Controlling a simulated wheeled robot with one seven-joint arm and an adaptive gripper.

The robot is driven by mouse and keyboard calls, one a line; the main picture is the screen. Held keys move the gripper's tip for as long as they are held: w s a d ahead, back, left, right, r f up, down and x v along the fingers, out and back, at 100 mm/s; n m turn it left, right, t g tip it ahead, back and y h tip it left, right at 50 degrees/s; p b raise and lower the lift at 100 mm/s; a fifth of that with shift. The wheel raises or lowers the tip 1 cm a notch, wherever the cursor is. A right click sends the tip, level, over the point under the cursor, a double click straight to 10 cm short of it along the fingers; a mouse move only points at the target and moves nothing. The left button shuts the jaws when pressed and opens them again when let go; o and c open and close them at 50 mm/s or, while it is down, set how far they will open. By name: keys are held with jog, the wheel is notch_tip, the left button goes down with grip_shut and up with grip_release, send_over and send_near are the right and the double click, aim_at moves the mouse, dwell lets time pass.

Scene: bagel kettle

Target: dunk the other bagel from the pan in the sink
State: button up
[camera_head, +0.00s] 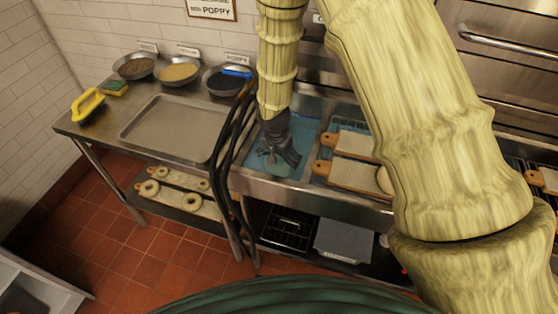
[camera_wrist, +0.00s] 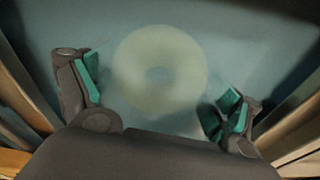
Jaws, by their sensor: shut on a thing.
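My gripper (camera_head: 280,158) points down into the blue water of the sink (camera_head: 306,142). In the wrist view its teal-padded fingers (camera_wrist: 160,100) are set wide, one on each side of a pale bagel (camera_wrist: 193,75), and are shut on it. The bagel looks blurred and hazy, as if under the water. Its contact with the pads is hard to make out. In the head view my gripper hides the bagel. I cannot make out a separate pan in the sink.
A bare metal tray (camera_head: 175,128) lies on the counter left of the sink, with bowls of toppings (camera_head: 178,72) behind. Boards (camera_head: 352,145) rest on a rack to the right. Several bagels lie on boards on the lower shelf (camera_head: 172,184). Black hoses (camera_head: 236,135) hang by the sink's left edge.

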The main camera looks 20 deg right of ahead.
jog(key=shift+r, duration=0.1)
notch_tip(320, 180, up, 13)
jog(key=p, duration=0.8)
jog(key=shift+p, duration=0.35)
dwell(0.6)
dwell(0.5)
